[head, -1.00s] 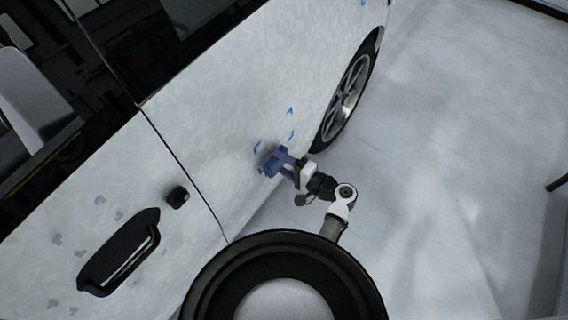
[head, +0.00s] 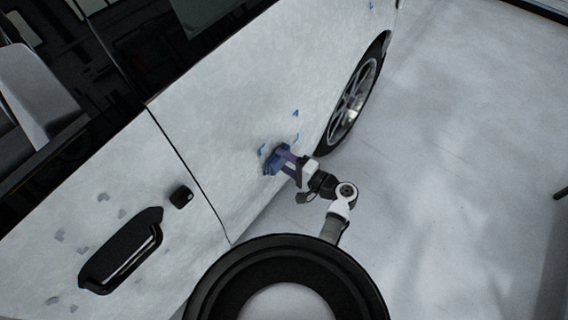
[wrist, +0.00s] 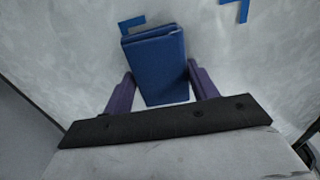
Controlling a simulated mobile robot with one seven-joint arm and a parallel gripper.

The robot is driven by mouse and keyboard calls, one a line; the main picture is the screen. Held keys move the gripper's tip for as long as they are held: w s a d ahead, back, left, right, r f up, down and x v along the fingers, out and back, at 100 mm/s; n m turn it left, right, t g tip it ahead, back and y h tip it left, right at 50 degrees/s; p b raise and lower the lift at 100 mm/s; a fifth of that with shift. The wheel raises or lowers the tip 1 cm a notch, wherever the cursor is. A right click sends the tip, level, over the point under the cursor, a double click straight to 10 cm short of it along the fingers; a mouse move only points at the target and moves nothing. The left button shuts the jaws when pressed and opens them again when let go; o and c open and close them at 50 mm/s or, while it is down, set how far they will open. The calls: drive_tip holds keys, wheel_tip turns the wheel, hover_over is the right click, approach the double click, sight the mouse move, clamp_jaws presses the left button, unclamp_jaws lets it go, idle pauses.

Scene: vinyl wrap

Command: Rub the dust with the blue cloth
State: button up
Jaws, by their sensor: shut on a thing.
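A folded blue cloth (wrist: 158,68) is held between the purple fingers of my gripper (wrist: 162,88), which is shut on it. In the head view my gripper (head: 283,160) and the cloth (head: 272,161) are at the lower part of the white car's side panel (head: 240,110), up against it or very close. Blue corner marks (head: 296,113) lie on the panel just above and beside the cloth. They also show in the wrist view (wrist: 131,24). I cannot make out dust between the marks; the cloth hides part of that area.
A wheel (head: 353,105) is to the right of the cloth. A black door handle (head: 122,250) with grey smudges (head: 60,235) around it is at the lower left. The pale floor (head: 460,190) at right is mostly clear.

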drive_tip(key=shift+s+a, duration=0.25)
drive_tip(key=shift+a, duration=0.3)
idle(0.8)
drive_tip(key=v, duration=0.6)
drive_tip(key=shift+d+p, duration=0.15)
drive_tip(key=shift+p, duration=0.3)
drive_tip(key=shift+v, duration=1.5)
